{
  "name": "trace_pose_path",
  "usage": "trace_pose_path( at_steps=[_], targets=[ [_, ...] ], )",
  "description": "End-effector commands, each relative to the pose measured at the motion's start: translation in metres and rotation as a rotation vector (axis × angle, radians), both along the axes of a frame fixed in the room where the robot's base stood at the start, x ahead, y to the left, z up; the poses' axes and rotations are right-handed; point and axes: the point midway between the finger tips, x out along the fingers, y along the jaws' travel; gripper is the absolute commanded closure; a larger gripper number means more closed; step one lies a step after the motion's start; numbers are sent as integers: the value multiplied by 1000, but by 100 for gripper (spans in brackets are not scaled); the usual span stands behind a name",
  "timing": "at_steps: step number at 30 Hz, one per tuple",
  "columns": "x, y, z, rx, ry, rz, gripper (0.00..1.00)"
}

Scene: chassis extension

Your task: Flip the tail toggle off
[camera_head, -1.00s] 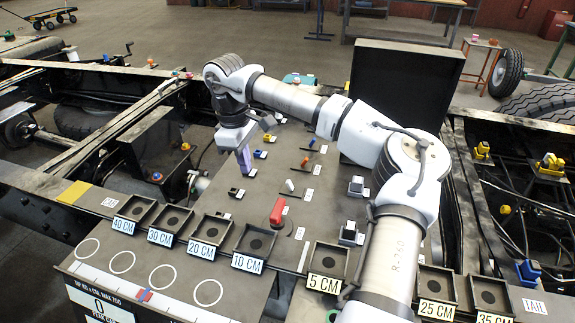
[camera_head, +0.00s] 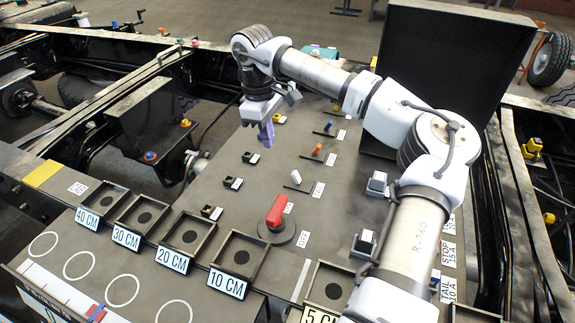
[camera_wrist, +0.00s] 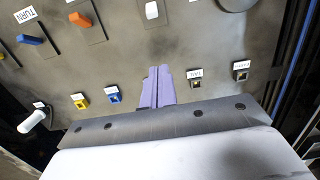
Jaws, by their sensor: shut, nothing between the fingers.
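Three small toggles stand in a row on the grey panel: a blue one (camera_head: 329,126), an orange one (camera_head: 317,149) and a white one (camera_head: 296,176). They also show in the wrist view as blue (camera_wrist: 29,40), orange (camera_wrist: 79,19) and white (camera_wrist: 152,10).
Small sockets, one yellow (camera_wrist: 81,101), one blue (camera_wrist: 114,95) and black ones (camera_wrist: 195,82), lie near my fingers. A red rotary handle (camera_head: 277,212) stands nearer the front, behind the open trays (camera_head: 240,260). A large black upright panel (camera_head: 450,65) stands behind my arm.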

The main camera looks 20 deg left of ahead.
Motion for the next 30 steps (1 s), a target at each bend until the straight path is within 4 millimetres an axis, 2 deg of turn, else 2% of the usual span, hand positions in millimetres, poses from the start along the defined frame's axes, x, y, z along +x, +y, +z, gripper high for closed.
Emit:
trace_pose_path(
  at_steps=[5, 8, 18, 21, 24, 30],
  targets=[
    [0, -1, -4, 0, 2, 0, 100],
    [0, -2, -15, 1, 3, 0, 100],
    [-1, -9, -84, -1, 5, 0, 100],
    [-1, -13, -99, 1, 4, 0, 100],
    [-1, -29, -87, 1, 1, -3, 100],
    [-2, -44, -83, 1, 0, 0, 100]
  ],
)
